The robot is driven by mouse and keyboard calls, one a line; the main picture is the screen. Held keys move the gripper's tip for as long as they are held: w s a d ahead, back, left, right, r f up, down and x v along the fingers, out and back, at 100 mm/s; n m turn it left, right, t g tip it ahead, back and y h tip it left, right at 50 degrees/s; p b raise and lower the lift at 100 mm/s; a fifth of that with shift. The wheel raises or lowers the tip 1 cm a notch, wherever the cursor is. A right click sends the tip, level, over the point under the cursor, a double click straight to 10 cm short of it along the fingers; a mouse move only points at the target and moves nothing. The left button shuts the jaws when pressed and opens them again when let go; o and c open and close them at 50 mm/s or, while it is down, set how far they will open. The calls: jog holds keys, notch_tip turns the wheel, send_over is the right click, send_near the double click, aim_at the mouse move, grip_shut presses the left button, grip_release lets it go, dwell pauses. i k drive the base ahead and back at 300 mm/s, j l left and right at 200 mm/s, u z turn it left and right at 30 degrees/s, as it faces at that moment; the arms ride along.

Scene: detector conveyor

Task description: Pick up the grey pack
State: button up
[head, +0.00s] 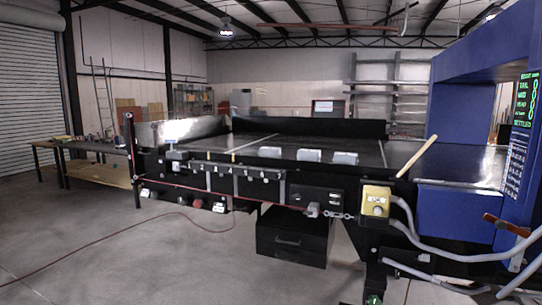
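Three small pale grey, box-like things lie in a row near the front edge of the dark conveyor (215,143). They are a left pack (269,152), a middle pack (309,155) and a right pack (344,158). They look alike at this distance, and I cannot tell which one is the grey pack. They stand apart from each other with small gaps. My gripper does not show in this view.
A blue detector arch (475,60) with a green-text display stands at the right. A yellow control box (376,201), a pale stick (417,157) and grey hoses are at the conveyor's front right. A black drawer box (291,238) sits below. Floor at the left front is open, crossed by a red cable.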

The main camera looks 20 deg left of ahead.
aim_at(264, 151)
jog(key=i+j, duration=0.3)
jog(key=j, duration=0.25)
jog(key=i+j+z, duration=0.1)
jog(key=i+j, duration=0.25)
jog(key=j, duration=0.15)
jog(key=i+j, duration=0.3)
jog(key=j, duration=0.25)
jog(key=i+j+z, duration=0.1)
jog(key=i+j, duration=0.2)
jog(key=j, duration=0.25)
jog(key=i+j, duration=0.3)
jog(key=j, duration=0.3)
jog(key=i+j+z, duration=0.1)
jog(key=i+j, duration=0.15)
jog(key=j, duration=0.3)
jog(key=i+j, duration=0.3)
jog(key=j, duration=0.3)
jog(key=i+j+z, duration=0.1)
jog(key=i+j, duration=0.15)
jog(key=j, duration=0.35)
